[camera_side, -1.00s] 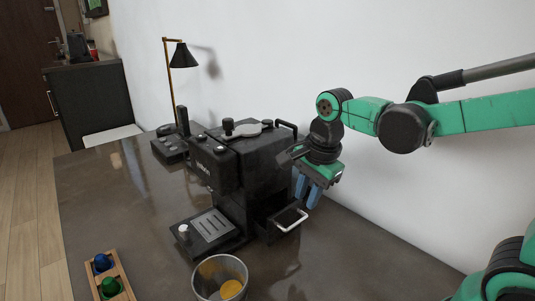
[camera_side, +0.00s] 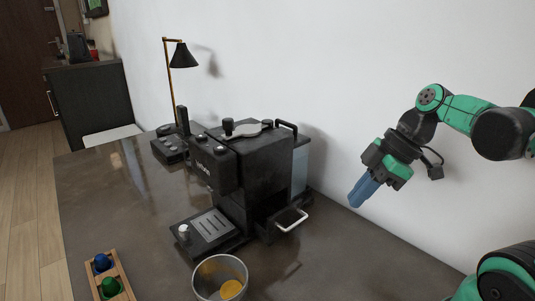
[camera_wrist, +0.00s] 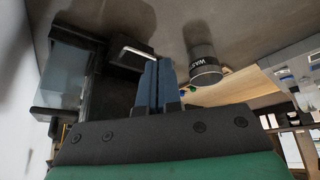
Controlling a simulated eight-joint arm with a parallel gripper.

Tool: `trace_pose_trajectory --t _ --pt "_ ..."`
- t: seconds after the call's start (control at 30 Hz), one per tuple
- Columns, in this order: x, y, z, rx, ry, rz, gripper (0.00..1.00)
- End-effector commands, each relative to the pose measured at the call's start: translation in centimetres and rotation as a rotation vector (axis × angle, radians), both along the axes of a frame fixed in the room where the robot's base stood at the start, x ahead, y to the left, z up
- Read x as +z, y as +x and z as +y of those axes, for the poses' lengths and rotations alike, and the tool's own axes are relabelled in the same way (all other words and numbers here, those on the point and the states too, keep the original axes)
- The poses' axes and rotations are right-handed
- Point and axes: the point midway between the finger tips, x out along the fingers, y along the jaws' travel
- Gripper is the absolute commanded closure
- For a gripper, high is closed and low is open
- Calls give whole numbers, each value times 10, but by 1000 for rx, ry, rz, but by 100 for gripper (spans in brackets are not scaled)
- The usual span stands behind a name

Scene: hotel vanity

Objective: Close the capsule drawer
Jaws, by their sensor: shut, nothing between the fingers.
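The black coffee machine (camera_side: 250,175) stands on the dark vanity top. The capsule drawer (camera_side: 272,212) is low on its right side, with a pale bar handle (camera_side: 291,220) facing out. The drawer front appears to stick out from the body; how far is hard to tell. In the wrist view the handle (camera_wrist: 126,51) shows beyond the fingers. My gripper (camera_side: 358,202) is right of the drawer, in the air and apart from it. Its blue fingers (camera_wrist: 157,62) are together and empty.
A metal bin (camera_side: 212,268) stands in front of the machine; it also shows in the wrist view (camera_wrist: 204,65). A wooden rack (camera_side: 117,272) with blue and green capsules is at front left. A lamp (camera_side: 183,55) stands behind. The counter right of the drawer is clear.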

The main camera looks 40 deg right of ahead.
Motion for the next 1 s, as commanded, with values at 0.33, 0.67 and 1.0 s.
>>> trace_pose_trajectory --t 0.33,0.67,1.0 --pt "5 -13 -1 528 -189 -297 100" --pt "-15 -3 8 574 -206 -320 100" --pt "-49 16 22 570 -204 -319 100"
